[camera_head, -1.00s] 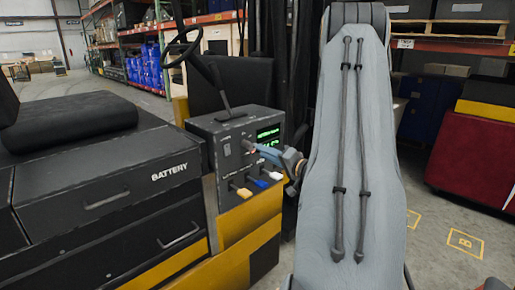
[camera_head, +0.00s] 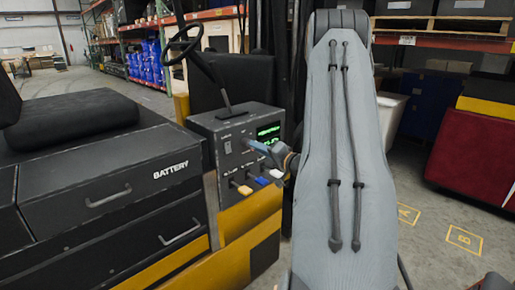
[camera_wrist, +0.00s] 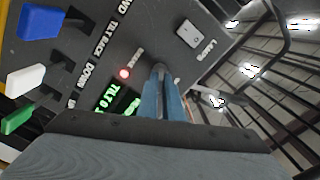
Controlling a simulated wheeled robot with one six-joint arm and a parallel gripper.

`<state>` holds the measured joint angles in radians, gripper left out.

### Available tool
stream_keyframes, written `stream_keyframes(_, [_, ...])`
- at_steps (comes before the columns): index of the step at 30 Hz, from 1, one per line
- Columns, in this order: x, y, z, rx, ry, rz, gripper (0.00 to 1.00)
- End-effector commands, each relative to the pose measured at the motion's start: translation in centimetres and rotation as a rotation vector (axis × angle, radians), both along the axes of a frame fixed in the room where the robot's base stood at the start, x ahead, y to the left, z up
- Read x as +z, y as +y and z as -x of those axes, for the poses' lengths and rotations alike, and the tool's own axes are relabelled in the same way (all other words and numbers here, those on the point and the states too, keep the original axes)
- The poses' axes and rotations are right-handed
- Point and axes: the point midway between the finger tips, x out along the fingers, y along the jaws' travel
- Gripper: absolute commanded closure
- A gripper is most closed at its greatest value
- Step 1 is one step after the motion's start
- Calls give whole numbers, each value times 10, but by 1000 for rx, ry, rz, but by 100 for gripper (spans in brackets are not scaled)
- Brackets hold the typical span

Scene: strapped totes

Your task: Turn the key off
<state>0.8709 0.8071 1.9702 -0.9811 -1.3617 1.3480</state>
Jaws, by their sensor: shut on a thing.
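The dark control panel (camera_head: 232,130) of the vehicle stands left of my arm, with a lit green display (camera_head: 268,134). My gripper (camera_head: 250,143) reaches its face from the right. In the wrist view my gripper (camera_wrist: 159,72) has its two blue fingers close together, shut at the panel. They hold the key, mostly hidden between the fingertips; only a dark round piece (camera_wrist: 159,66) shows there. I cannot tell the key's angle. A small red light (camera_wrist: 124,73) glows beside the fingertips. The green display (camera_wrist: 118,100) is partly covered by my gripper.
A white rocker switch (camera_wrist: 189,35) labelled LAMPS is near the fingertips. Blue (camera_wrist: 42,22), white (camera_wrist: 26,80) and green (camera_wrist: 17,119) levers stick out from the panel. The steering wheel (camera_head: 181,43) is above, the battery box (camera_head: 110,180) left.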

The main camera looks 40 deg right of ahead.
Motion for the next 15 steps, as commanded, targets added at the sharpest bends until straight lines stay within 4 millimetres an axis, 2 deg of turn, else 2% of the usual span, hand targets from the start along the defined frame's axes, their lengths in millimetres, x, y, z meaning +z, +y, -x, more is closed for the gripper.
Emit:
stream_keyframes(8, [0,-1,0,-1,-4,43,100])
stream_keyframes(15, [0,-1,0,-2,-16,185,100])
